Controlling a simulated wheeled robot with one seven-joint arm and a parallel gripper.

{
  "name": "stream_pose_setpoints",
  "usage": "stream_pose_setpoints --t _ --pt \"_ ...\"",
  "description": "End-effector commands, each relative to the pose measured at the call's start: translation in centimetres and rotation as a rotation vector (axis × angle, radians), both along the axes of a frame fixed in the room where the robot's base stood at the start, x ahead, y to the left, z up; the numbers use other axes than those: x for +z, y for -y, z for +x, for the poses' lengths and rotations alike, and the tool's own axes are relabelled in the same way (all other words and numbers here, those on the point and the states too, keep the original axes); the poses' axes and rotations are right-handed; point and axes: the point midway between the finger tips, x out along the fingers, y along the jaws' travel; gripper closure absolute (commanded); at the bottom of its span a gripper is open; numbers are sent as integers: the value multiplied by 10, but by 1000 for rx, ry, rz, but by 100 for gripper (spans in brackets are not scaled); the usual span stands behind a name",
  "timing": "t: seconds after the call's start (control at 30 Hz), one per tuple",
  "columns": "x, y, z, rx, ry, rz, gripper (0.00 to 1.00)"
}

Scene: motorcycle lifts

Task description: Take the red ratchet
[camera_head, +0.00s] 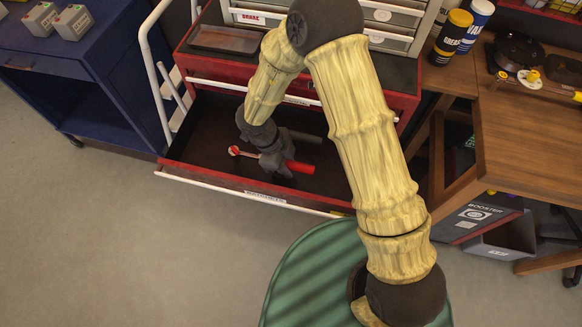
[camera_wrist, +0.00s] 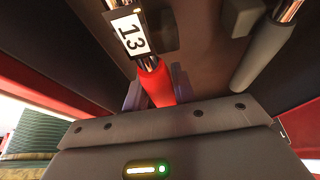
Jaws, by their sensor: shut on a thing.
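The red ratchet (camera_head: 301,167) is in the open bottom drawer of the red tool cabinet, with its round red and white head (camera_head: 234,150) to the left and its red handle to the right. My gripper (camera_head: 276,165) reaches down into the drawer and is shut on the ratchet, covering part of its middle. In the wrist view the red handle (camera_wrist: 157,84) runs between the two fingers of my gripper (camera_wrist: 158,88), its metal shaft running up out of frame. I cannot tell whether the ratchet is lifted off the drawer floor.
The open drawer (camera_head: 200,170) has a pale front rail. A grey-handled tool (camera_wrist: 262,55) lies beside the ratchet, and a tag marked 13 (camera_wrist: 130,36) is by the shaft. A wooden desk (camera_head: 525,130) stands right, a blue cart (camera_head: 90,70) left. The floor at front left is clear.

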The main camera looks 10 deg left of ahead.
Motion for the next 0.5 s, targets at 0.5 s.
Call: stream_pose_setpoints --t 0.5 --pt "77 0 1 -2 1 1 100"
